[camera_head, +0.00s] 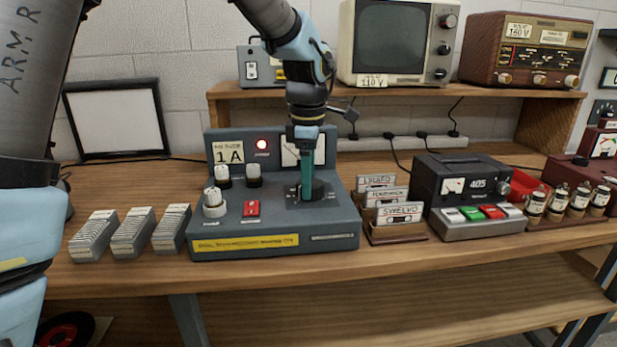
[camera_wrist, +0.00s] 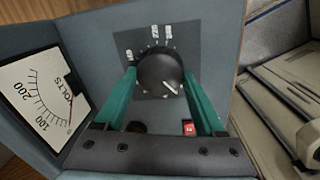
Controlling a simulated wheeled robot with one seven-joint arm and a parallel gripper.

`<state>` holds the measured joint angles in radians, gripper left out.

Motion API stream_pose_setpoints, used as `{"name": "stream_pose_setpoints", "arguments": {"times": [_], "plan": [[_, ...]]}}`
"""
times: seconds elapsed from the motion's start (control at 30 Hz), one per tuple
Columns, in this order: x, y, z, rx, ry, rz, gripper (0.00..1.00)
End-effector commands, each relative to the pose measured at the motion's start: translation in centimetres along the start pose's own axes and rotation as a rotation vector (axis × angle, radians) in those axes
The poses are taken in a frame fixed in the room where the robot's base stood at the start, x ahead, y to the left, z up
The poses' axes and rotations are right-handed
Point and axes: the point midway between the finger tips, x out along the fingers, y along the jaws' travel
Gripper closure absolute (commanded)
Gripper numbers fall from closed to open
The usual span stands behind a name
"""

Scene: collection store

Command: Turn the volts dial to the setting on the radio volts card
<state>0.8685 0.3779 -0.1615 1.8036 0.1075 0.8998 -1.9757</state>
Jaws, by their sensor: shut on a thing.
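The volts dial is a round black knob (camera_wrist: 158,70) with a white pointer line toward the lower right in the wrist view. The volts meter (camera_wrist: 38,95) has a scale with 100 and 200 and a thin red needle. The dial sits on the right of the blue-grey supply unit (camera_head: 345,237). The radio (camera_head: 495,68) on the shelf bears a volts card (camera_head: 517,31) that appears to read 160 V.
The television (camera_head: 390,40) has a 110 V card (camera_head: 371,82).

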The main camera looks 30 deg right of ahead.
Motion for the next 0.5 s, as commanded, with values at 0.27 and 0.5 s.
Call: {"name": "stream_pose_setpoints", "arguments": {"times": [0.27, 0.5], "plan": [[-0.16, 0.07, 0.01, 0.171, -0.014, 0.000, 0.84], [-0.21, 0.15, 0.00, 0.395, -0.030, 0.000, 0.84]]}}
